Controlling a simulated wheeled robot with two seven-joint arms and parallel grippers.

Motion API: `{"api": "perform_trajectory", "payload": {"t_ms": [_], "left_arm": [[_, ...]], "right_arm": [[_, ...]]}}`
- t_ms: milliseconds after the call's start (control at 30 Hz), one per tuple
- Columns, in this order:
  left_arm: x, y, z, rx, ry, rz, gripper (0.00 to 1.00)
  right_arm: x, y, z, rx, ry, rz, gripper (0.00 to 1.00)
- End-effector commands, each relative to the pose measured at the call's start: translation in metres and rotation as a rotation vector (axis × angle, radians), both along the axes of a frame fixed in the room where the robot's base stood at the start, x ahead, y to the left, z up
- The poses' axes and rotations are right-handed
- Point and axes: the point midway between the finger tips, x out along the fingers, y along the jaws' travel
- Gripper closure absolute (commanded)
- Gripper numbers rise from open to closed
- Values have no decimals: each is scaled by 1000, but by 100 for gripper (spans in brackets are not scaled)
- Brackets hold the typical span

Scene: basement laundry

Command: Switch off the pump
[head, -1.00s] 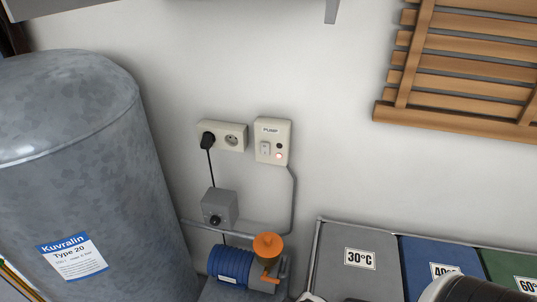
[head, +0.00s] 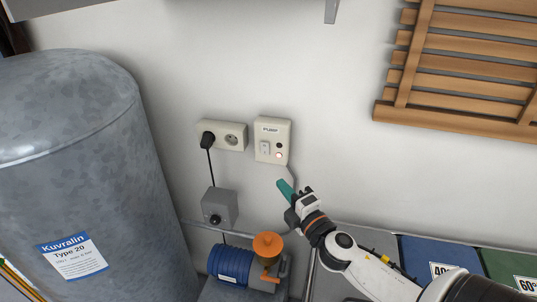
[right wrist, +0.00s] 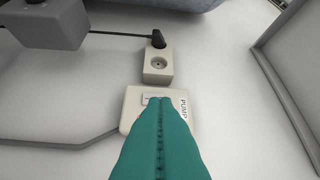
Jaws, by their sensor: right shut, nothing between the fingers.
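The cream switch box labelled PUMP (head: 272,133) is on the wall, with a white rocker switch (head: 264,147) and a bright round lamp (head: 278,155) beside it. The blue pump (head: 230,263) with an orange top sits below. My right gripper (head: 281,183) has teal fingers, shut and empty, and shows just below the box in the head view. In the right wrist view the closed fingertips (right wrist: 160,99) overlap the switch box (right wrist: 132,102) and partly hide its rocker. I cannot tell whether they touch it. My left gripper is not in view.
A double socket (head: 233,131) with a black plug is left of the box. A grey box with a knob (head: 220,207) and a conduit are below. A large grey tank (head: 80,150) stands left, coloured bins (head: 415,250) right, a wooden rack (head: 460,75) upper right.

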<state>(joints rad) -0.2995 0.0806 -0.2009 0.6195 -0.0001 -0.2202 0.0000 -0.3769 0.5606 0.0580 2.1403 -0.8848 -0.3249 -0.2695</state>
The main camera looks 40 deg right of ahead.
Motion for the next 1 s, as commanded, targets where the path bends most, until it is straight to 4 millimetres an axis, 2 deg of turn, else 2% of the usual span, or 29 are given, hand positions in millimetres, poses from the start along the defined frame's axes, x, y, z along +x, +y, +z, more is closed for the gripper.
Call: {"api": "perform_trajectory", "payload": {"t_ms": [167, 333, 467, 800, 1000], "left_arm": [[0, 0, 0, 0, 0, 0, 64], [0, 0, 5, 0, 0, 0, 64], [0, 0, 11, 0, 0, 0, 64], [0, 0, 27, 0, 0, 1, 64], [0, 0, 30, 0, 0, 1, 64]], "right_arm": [[0, 0, 0, 4, 1, -1, 100], [12, -1, 3, 4, 0, -1, 100], [34, -3, 6, 5, -2, -1, 100], [103, -8, 12, 6, -1, -3, 100], [119, -31, 13, 5, 1, -4, 100]]}}
